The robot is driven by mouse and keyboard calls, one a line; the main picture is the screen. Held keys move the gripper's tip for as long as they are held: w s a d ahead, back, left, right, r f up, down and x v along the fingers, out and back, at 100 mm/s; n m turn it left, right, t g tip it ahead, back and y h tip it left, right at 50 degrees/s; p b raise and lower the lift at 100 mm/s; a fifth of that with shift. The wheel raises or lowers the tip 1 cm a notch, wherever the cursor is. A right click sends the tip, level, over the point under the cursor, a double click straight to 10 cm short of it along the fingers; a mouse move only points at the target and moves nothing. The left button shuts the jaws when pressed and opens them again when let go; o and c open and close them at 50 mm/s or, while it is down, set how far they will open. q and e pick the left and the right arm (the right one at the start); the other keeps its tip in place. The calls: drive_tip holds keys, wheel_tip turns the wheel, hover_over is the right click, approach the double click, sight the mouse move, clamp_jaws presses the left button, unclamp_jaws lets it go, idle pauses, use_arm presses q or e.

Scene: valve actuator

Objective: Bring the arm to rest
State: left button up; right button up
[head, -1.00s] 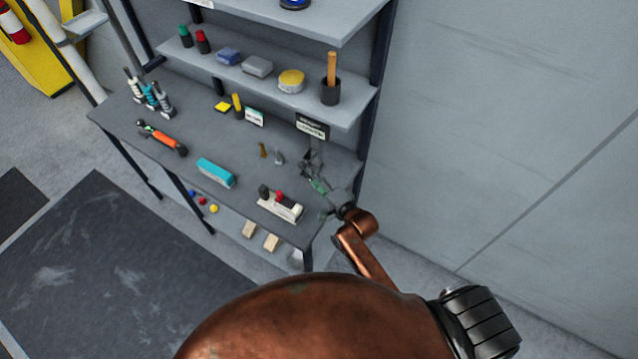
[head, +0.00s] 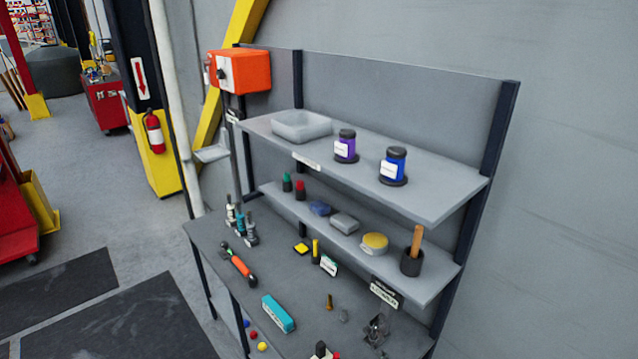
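Neither of my grippers nor my arms shows in the head view. The workbench (head: 215,240) stands in the middle, with two shelves above its top. An orange box with a black knob (head: 240,72) is mounted on a post at the bench's upper left. A small dark metal piece (head: 376,330) stands on the bench top near the right end; its details are too small to tell. A brass-coloured piece (head: 329,302) and a small grey piece (head: 344,316) stand left of it.
The upper shelf (head: 440,200) holds a grey bin (head: 301,126), a purple-labelled jar (head: 345,146) and a blue-labelled jar (head: 393,166). An orange-handled tool (head: 240,268) and a teal box (head: 278,313) lie on the bench. Open floor (head: 110,220) lies left.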

drive_tip(key=s+d+f+n+g+h, duration=0.2)
drive_tip(key=s+d+n+g, duration=0.2)
drive_tip(key=s, duration=0.7)
drive_tip(key=s+d+f+n+g+h, duration=0.1)
drive_tip(key=s+d+n+g, duration=0.3)
drive_tip(key=s, duration=0.6)
drive_tip(key=s+d+f+n+g+h, duration=0.25)
drive_tip(key=s+d+n, duration=0.2)
drive_tip(key=s, duration=0.65)
wheel_tip(320, 180, down, 35)
drive_tip(key=s+a+n+g+y+b, duration=0.1)
drive_tip(key=a+b, duration=0.1)
drive_tip(key=b, duration=0.4)
drive_tip(key=s+f+g+b, duration=0.1)
drive_tip(key=s+f+b, duration=0.4)
drive_tip(key=s+f, duration=1.5)
wheel_tip(320, 180, down, 4)
drive_tip(key=shift+r+n+g, duration=0.15)
drive_tip(key=shift+n+g, duration=0.2)
